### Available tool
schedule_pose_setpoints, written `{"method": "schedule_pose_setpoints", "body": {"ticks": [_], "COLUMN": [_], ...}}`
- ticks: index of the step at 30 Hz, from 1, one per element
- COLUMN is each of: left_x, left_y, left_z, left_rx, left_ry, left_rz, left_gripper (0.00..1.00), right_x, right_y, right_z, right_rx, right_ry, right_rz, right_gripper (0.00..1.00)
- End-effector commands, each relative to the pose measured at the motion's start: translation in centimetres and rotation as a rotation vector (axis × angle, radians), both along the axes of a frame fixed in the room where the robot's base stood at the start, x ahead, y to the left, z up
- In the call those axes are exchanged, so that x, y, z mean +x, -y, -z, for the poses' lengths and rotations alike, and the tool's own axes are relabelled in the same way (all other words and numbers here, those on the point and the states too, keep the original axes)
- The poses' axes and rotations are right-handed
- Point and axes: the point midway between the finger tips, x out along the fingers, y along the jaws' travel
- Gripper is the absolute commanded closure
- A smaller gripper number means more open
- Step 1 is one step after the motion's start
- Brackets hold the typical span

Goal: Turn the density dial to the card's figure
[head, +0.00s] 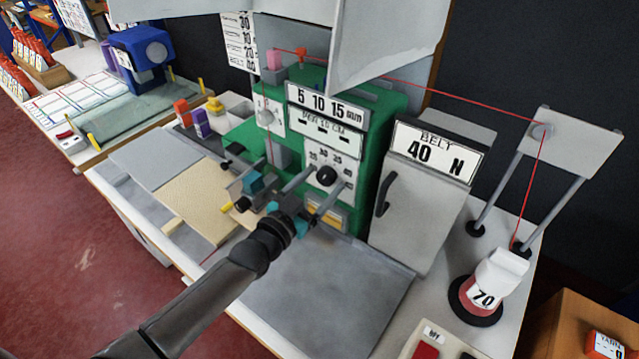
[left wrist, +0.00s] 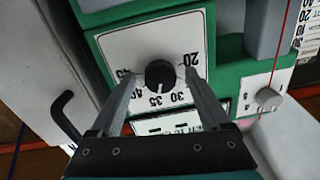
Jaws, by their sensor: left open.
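A black round dial knob (head: 326,176) sits on a white scale plate on the front of the green machine (head: 388,110). In the left wrist view the knob (left wrist: 160,74) appears upside down, ringed by figures including 20, 30, 35, 40 and 45. I cannot make out which figure it points to. My left gripper (head: 326,180) is open, its two fingers reaching toward the plate on either side of the knob. In the left wrist view the fingertips (left wrist: 158,76) are apart from the knob. A white card (head: 436,150) reads BELT 40 N. My right gripper is not in view.
A smaller knob (head: 265,117) is on the machine's left face. A grey cabinet with a black handle (head: 384,195) stands right of the dial. A grey plate (head: 320,290) below is clear.

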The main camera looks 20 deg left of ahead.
Motion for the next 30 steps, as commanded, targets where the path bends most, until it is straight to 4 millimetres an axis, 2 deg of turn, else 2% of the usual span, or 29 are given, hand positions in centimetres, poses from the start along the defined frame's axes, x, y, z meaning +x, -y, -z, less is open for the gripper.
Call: {"method": "schedule_pose_setpoints", "body": {"ticks": [2, 3, 23, 24, 30], "left_x": [-0.01, -0.02, -0.05, -0.05, -0.05], "left_y": [0.01, 0.00, -0.03, -0.03, -0.03], "left_z": [0.00, 0.00, 0.01, 0.01, 0.01], "left_rx": [0.000, 0.000, 0.000, 0.000, -0.008], "left_ry": [0.000, 0.000, 0.000, 0.000, -0.002], "left_rz": [0.000, 0.000, 0.000, 0.000, 0.000], "left_gripper": [0.20, 0.23, 0.97, 1.00, 1.00], "right_x": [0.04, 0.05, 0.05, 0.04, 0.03], "right_y": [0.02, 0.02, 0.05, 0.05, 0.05], "right_z": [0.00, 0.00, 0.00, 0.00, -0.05], "right_rx": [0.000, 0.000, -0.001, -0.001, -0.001], "right_ry": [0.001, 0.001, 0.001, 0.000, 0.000], "right_rz": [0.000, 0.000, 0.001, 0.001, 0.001], "right_gripper": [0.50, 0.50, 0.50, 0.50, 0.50]}}
